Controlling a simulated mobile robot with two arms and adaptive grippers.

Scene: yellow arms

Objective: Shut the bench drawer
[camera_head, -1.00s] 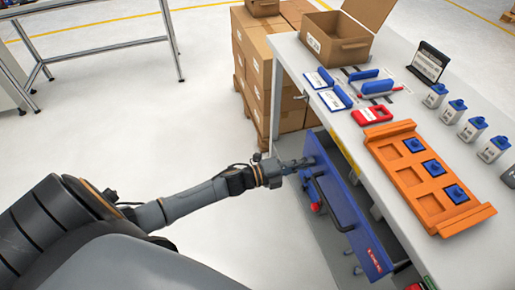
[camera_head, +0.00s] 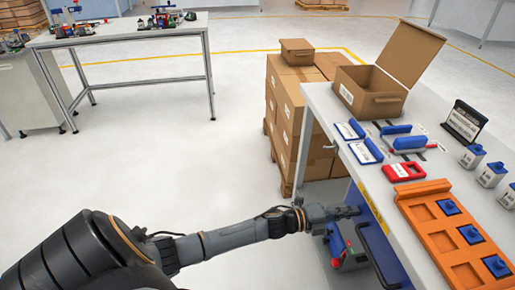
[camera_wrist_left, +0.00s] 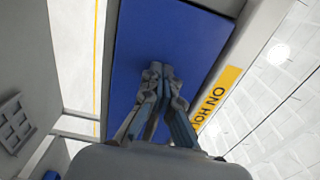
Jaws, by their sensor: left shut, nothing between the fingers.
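The bench drawer's blue front (camera_head: 382,254) shows below the bench's front edge, close under the tabletop. Its dark bar handle (camera_head: 372,262) stands out from the front. My left gripper (camera_head: 355,211) reaches in from the left and is at the far end of the blue front. In the left wrist view, its two fingers (camera_wrist_left: 156,72) are shut together, empty, with their tips over the plain blue panel (camera_wrist_left: 170,45). I cannot tell whether the tips press on it. The right gripper is not in view.
The bench top (camera_head: 340,112) holds an open carton (camera_head: 372,100), blue and red tools, and an orange tray (camera_head: 440,232). Stacked boxes (camera_head: 290,115) stand beyond the bench.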

